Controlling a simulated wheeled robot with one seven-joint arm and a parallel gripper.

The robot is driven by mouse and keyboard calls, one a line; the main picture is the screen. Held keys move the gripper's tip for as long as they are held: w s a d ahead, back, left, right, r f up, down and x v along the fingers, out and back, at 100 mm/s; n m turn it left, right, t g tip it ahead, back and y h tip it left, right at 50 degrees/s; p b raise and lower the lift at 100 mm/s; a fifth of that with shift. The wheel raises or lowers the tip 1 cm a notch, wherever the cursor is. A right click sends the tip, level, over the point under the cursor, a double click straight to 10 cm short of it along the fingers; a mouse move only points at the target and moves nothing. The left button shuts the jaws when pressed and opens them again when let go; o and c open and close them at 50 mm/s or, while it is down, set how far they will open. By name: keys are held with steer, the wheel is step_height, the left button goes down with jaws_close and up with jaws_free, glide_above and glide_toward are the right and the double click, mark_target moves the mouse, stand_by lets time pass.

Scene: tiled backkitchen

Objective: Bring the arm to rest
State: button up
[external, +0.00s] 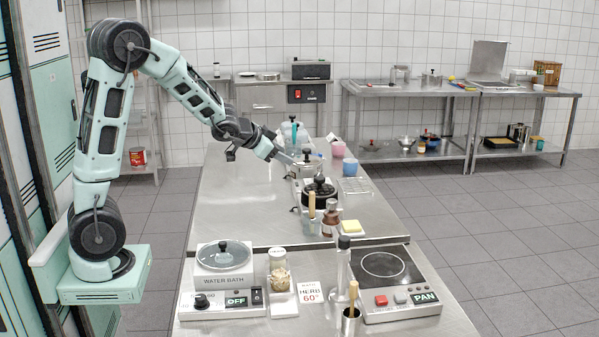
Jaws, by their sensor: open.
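My arm (190,88) rises from its mount at the left, bends at the top and reaches down to the right over the long steel table. My gripper (287,158) is at the far end of the arm, small in this view, beside a metal pot (305,170) with a dark lid knob. It is open, and I see nothing held in it. Whether its fingertips touch the pot cannot be told from here.
The steel table (225,205) is bare on its left half. In front are a water bath (223,280), a jar (279,270) and a hotplate (385,280).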

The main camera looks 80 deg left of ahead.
steer(key=s+d+f+n+g+h, duration=0.1)
steer(key=s+d+f+g, duration=0.2)
steer(key=s, duration=0.5)
steer(key=s+d+f+n+g+h, duration=0.2)
steer(key=s+d, duration=0.3)
steer(key=s, duration=0.4)
steer(key=s+d+f+n+g+h, duration=0.1)
steer(key=s+d+f+n+g, duration=0.1)
steer(key=s, duration=0.7)
steer(key=d+f+g, duration=0.1)
steer(key=d+g, duration=0.1)
steer(key=shift+d+f+g+h, duration=0.3)
steer(key=shift+d+h, duration=0.1)
